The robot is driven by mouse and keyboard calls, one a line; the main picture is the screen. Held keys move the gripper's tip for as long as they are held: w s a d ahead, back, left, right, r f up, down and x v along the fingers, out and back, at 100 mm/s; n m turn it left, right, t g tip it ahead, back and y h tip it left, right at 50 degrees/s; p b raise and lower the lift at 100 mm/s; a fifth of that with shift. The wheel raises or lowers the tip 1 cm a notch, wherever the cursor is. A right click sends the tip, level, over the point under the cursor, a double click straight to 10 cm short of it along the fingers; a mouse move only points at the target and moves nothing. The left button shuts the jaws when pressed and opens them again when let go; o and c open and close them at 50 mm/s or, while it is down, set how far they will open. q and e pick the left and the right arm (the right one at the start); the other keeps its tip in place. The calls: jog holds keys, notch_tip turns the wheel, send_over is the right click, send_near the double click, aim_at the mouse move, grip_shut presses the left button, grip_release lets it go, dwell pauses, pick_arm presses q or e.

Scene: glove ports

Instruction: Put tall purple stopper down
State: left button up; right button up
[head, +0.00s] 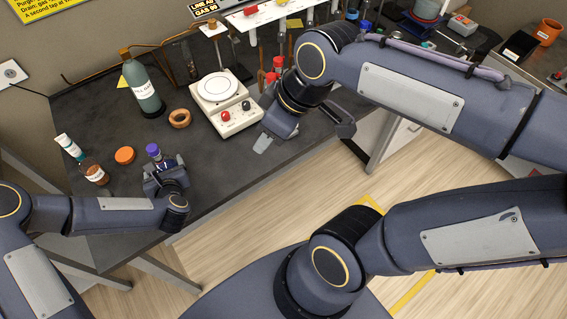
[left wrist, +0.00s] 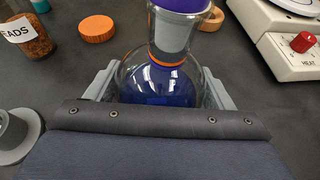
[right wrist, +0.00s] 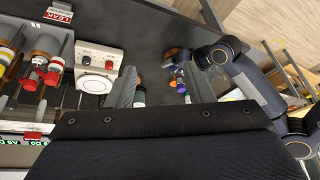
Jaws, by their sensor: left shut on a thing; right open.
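The tall purple stopper (head: 152,149) sits upright in the neck of a round glass flask (left wrist: 150,85) holding dark blue liquid. In the left wrist view, the stopper's purple top (left wrist: 182,5) is cut off by the upper edge, and its grey lower part shows inside the neck above an orange ring. My left gripper (head: 163,168) is shut on the flask, one grey finger on each side of its bulb. The flask's base is hidden, so I cannot tell whether it touches the bench. My right gripper (head: 303,138) is open and empty near the bench's front edge, right of the hotplate.
On the dark bench (head: 210,160) stand a white hotplate (head: 240,122), a green bottle (head: 143,90), a cork ring (head: 180,118), an orange disc (head: 124,155), a beads jar (head: 94,173) and a white tube (head: 68,145). Bare bench lies between the flask and hotplate.

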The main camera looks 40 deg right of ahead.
pick_arm(q)
jog(key=shift+s+f, duration=0.2)
jog(key=shift+f, duration=0.1)
pick_arm(e)
jog(key=s+f+m+t+y, duration=0.1)
jog(key=s+f+m, duration=0.3)
jog(key=s+m, duration=0.2)
jog(key=shift+s+m+t, duration=0.2)
jog(key=shift+m+t, duration=0.2)
jog(key=shift+m, duration=0.3)
jog(key=shift+a+f, duration=0.1)
pick_arm(q)
jog(key=o, duration=1.1)
jog(key=shift+w+r, duration=0.1)
jog(key=shift+w, duration=0.05)
jog(key=shift+o, duration=0.2)
jog(key=shift+r, duration=0.1)
